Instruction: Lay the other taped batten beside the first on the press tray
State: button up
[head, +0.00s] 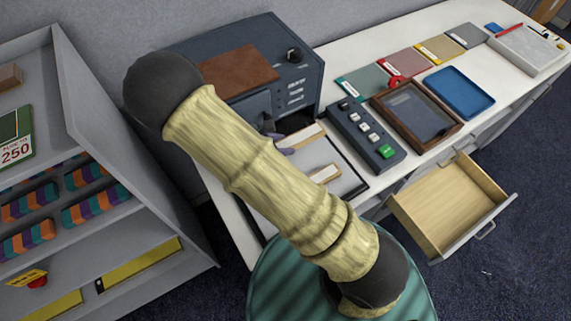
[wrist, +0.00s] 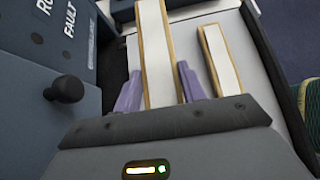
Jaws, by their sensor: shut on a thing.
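My gripper (wrist: 160,92) has its two purple fingers shut on a taped batten (wrist: 154,40), a long strip with a white face and wooden edges. In the wrist view the batten stretches ahead between the fingers. A second taped batten (wrist: 221,60) lies to its right on the pale press tray (wrist: 249,68), apart from it and roughly parallel. In the head view the held batten (head: 302,137) and the lying one (head: 325,174) show past my arm, which hides much of the tray. Whether the held batten touches the tray I cannot tell.
The dark blue press (head: 300,60) stands close on the left of my gripper in the wrist view, with a black knob (wrist: 66,89). A button box (head: 365,136) and a wooden frame tray (head: 417,114) sit right of the tray. An open drawer (head: 450,205) juts out.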

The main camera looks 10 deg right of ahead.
notch_tip(320, 180, down, 4)
jog(key=shift+a+r+p, duration=0.15)
jog(key=shift+r+p, duration=0.05)
jog(key=shift+p, duration=0.15)
jog(key=shift+f, duration=0.2)
jog(key=shift+f, duration=0.1)
jog(key=shift+f+p, duration=0.5)
jog(key=shift+f, duration=1.5)
jog(key=shift+f, duration=0.15)
jog(key=o, duration=1)
jog(key=shift+o, duration=0.2)
